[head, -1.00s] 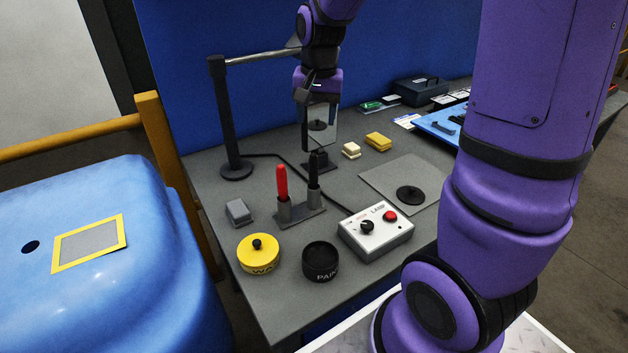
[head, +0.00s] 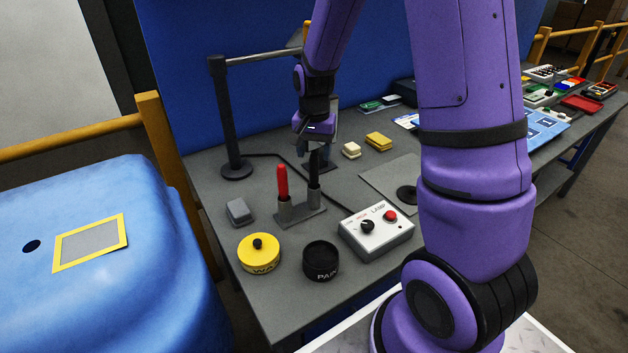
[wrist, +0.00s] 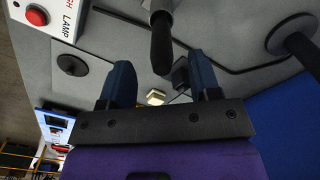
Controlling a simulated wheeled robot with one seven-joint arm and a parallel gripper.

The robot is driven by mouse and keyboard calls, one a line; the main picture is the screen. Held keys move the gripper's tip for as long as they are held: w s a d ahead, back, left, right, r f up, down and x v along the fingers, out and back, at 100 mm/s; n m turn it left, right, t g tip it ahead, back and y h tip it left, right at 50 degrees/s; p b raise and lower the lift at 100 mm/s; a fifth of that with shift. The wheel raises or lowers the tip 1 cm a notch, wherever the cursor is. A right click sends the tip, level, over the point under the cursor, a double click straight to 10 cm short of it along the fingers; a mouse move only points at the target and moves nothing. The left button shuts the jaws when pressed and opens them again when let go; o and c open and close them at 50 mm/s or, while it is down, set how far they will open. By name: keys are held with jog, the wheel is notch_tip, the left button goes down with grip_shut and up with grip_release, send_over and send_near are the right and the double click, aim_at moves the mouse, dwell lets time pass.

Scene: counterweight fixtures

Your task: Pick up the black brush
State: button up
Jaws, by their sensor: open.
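The black brush (head: 315,172) stands upright in the right-hand socket of a grey holder (head: 298,215), with only its dark handle showing. A red-handled brush (head: 282,180) stands in the left socket. My gripper (head: 317,148) is open just above the black handle, fingers empty. In the wrist view the black brush (wrist: 161,45) points from its socket toward my gripper (wrist: 160,75), and its handle end appears between the two blue-grey fingertips. I cannot tell how deep between them it really is. The brush's lower end is hidden in the holder.
A yellow lidded tin (head: 258,254), a black tin (head: 320,262) and a lamp control box (head: 375,232) stand in front of the holder. A grey block (head: 238,211) is left of it. A dark post (head: 221,120) with a crossbar stands behind left.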

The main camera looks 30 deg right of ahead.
aim_at(314, 181)
notch_tip(314, 181, down, 4)
jog(key=shift+w, duration=0.15)
jog(key=c, duration=1)
